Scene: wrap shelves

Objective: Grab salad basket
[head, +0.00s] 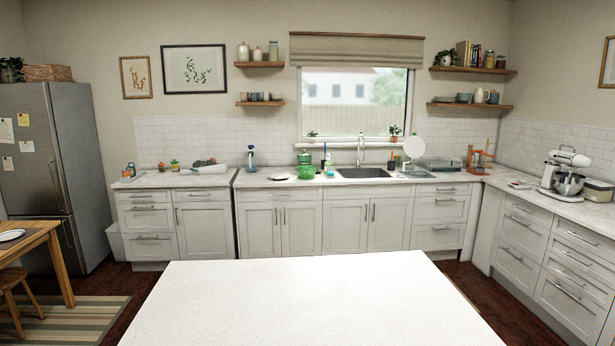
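A bright green basket or bowl (306,172), likely the salad basket, sits on the back counter to the left of the sink. It is small and far off in the head view, so its details are hard to tell. A darker green container (303,159) stands just behind it. Neither of my grippers shows in the head view.
A bare white island top (310,303) fills the near foreground, between me and the back counter. Left of the basket are a white plate (279,177) and a blue bottle (251,157). The sink (362,173) is to its right. A wooden table (30,241) stands at left.

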